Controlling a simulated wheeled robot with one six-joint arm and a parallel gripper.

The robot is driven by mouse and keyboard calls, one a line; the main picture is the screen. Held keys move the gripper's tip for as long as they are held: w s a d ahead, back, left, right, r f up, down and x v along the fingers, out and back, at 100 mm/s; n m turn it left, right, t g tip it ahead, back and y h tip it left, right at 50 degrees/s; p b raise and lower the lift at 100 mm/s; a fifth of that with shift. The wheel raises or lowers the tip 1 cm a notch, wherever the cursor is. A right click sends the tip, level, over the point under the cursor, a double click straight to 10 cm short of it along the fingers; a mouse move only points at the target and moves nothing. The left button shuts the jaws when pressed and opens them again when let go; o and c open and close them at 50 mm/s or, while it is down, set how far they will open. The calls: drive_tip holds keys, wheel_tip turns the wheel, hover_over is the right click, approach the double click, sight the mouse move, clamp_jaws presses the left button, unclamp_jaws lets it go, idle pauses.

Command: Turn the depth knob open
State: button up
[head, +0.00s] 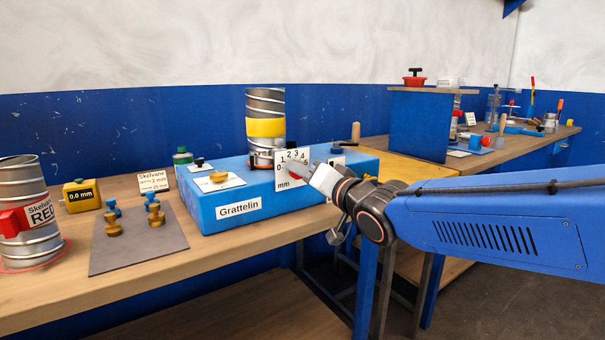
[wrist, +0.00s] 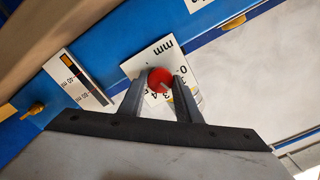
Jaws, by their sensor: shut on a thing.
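The depth knob is a red round knob (wrist: 160,80) with a pale pointer line, on a white dial plate (wrist: 167,58) marked in mm. In the head view the dial plate (head: 284,182) is on the front of the blue Grattelin box (head: 252,208), and the knob is mostly hidden by my gripper. My gripper (head: 306,175) reaches the dial from the right. In the wrist view my gripper's two fingers (wrist: 160,88) are shut on the red knob, one on each side. The exact pointer reading is unclear.
A spiral duct with a yellow band (head: 265,127) stands behind the dial. A brass knob (head: 218,177) sits on the box top. Left are a grey mat (head: 135,245), a yellow 0.0 mm gauge (head: 82,196) and a duct labelled RED (head: 25,170).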

drive_tip(key=shift+s+a+f+n, duration=0.1)
drive_tip(key=shift+f+n, duration=0.05)
drive_tip(key=shift+n, duration=8.4)
drive_tip(key=shift+f+n, duration=0.15)
drive_tip(key=shift+n, duration=8.4)
drive_tip(key=o, duration=1.1)
drive_tip(key=shift+c, duration=0.2)
